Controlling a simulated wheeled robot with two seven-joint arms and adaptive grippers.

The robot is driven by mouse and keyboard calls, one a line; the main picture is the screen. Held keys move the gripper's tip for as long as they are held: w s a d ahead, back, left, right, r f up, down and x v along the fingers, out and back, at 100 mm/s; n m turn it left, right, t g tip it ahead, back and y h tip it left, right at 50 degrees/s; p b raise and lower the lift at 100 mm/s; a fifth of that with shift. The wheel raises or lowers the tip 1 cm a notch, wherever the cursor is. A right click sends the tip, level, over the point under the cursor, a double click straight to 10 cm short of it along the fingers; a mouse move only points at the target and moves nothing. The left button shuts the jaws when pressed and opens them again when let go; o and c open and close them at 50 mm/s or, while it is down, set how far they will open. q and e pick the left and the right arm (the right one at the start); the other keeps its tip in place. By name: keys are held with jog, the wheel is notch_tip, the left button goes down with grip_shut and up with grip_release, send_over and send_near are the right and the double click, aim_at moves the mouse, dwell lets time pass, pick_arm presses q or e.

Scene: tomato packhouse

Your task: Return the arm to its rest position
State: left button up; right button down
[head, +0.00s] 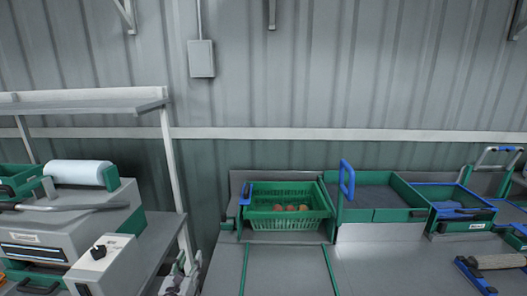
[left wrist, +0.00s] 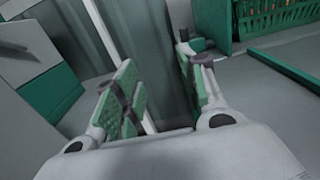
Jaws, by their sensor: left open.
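My left gripper (head: 178,268) shows at the bottom edge of the head view, in the gap between the machine bench on the left and the grey worktable. In the left wrist view its two green-padded fingers (left wrist: 160,70) stand apart with nothing between them. Most of my left arm is out of the head view. My right gripper is in neither view.
A green crate (head: 262,223) with several tomatoes (head: 290,208) stands on the worktable (head: 215,272). A green-edged tray (head: 375,213) is beside it. A white machine (head: 60,225) stands left, below a shelf (head: 80,107). The table's front middle is clear.

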pick_arm(q)
jog(key=s+a+f+n+g+y, duration=0.1)
jog(key=a+f+n+g, duration=0.15)
jog(key=f, duration=0.45)
jog(key=s+a+f+n+g, duration=0.1)
jog(key=a+f+n, duration=0.15)
jog(key=f, duration=0.45)
jog(key=s+a+f+n+g+y, duration=0.1)
jog(key=s+f+n, duration=0.1)
jog(key=f+n, duration=0.35)
jog(key=s+a+f+n+g, duration=0.25)
jog(key=s+f, duration=0.35)
jog(key=f, duration=0.5)
jog(key=s+a+f+n+g, duration=0.15)
jog(key=s+f+n, duration=0.35)
jog(key=f, duration=0.5)
jog(key=s+d+f+n+g, duration=0.2)
jog(key=s+f+n, duration=0.3)
jog(key=s, duration=0.8)
jog(key=s+d+f+n+g, duration=0.2)
jog(key=s+f+n, duration=0.3)
jog(key=s+f, duration=0.4)
jog(key=s+d+f+n+g+h, duration=0.1)
jog(key=s+f+n+g, duration=0.3)
jog(key=s, duration=1.2)
notch_tip(320, 180, down, 3)
jog(key=shift+s+d+n, duration=0.4)
jog(key=shift+n, duration=0.6)
